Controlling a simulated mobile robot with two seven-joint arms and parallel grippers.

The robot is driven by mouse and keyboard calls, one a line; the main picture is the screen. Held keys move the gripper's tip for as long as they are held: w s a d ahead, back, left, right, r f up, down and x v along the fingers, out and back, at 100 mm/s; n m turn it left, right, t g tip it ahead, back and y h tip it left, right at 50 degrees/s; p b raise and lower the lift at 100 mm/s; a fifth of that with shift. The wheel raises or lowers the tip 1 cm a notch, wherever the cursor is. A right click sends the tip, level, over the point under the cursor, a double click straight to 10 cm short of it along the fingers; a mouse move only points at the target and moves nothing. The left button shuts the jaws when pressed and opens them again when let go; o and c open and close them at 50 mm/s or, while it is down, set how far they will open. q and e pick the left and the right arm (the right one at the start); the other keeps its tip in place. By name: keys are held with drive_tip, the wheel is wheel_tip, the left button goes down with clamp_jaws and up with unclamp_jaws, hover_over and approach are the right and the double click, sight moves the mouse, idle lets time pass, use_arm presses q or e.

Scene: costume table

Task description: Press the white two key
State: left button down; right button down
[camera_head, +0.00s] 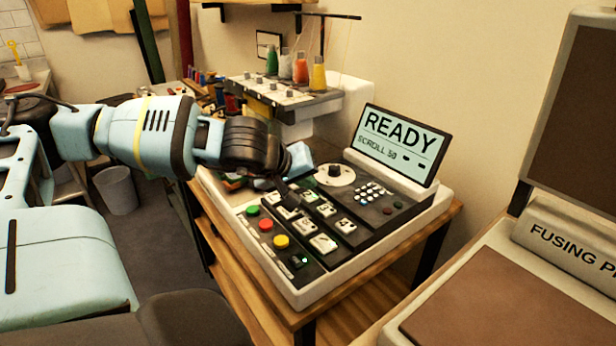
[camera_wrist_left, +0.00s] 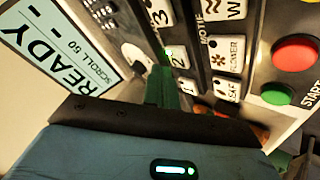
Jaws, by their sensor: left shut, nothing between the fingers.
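The white two key (camera_head: 308,196) is in the upper row of white number keys on the dark sloping panel of the machine. In the left wrist view the two key (camera_wrist_left: 177,56) lies between the three key (camera_wrist_left: 160,12) and the one key (camera_wrist_left: 188,86). My left gripper (camera_head: 282,187) is shut and empty, over the panel's far left part, close to the one and two keys. In the left wrist view its dark fingers (camera_wrist_left: 161,80) end beside the two key; I cannot tell whether they touch it. My right gripper is out of view.
The machine's screen (camera_head: 401,144) reads READY, SCROLL 50. Green, red (camera_head: 265,225) and yellow buttons line the panel's near left side. A white dial (camera_head: 334,174) is behind the keys. The fusing press (camera_head: 575,240) stands at the right, thread cones at the back.

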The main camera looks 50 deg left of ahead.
sight(306, 198)
use_arm(q)
drive_tip(key=shift+r, duration=0.15)
